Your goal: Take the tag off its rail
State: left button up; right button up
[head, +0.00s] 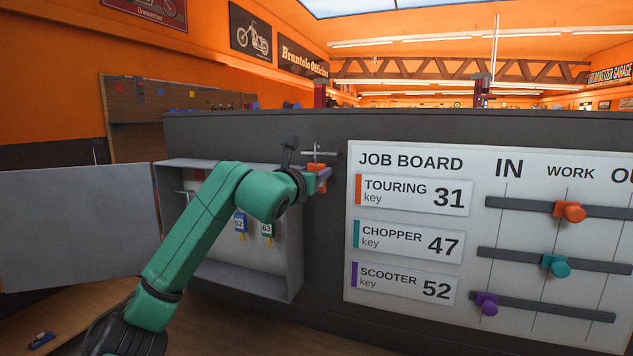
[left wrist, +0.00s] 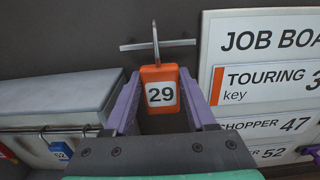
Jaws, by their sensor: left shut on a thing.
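The orange tag (left wrist: 160,72), marked 29, is upright between the purple fingers of my left gripper (left wrist: 160,92), which is shut on it. Its thin upright metal loop (left wrist: 155,38) crosses a short grey rail (left wrist: 184,42) on the dark wall; whether the loop is still around the rail I cannot tell. In the head view my left gripper (head: 318,176) is between the cabinet and the job board, just below the rail (head: 322,153). The tag (head: 312,183) shows there only as a small orange patch, mostly hidden by the gripper. My right gripper is in no view.
The job board (head: 405,290), with several sliders, is close on the right.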

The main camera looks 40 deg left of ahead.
pick_arm(q)
jog(key=b+v, duration=0.8)
jog(key=v, duration=0.9)
jog(key=shift+f, duration=0.2)
jog(key=shift+r, duration=0.3)
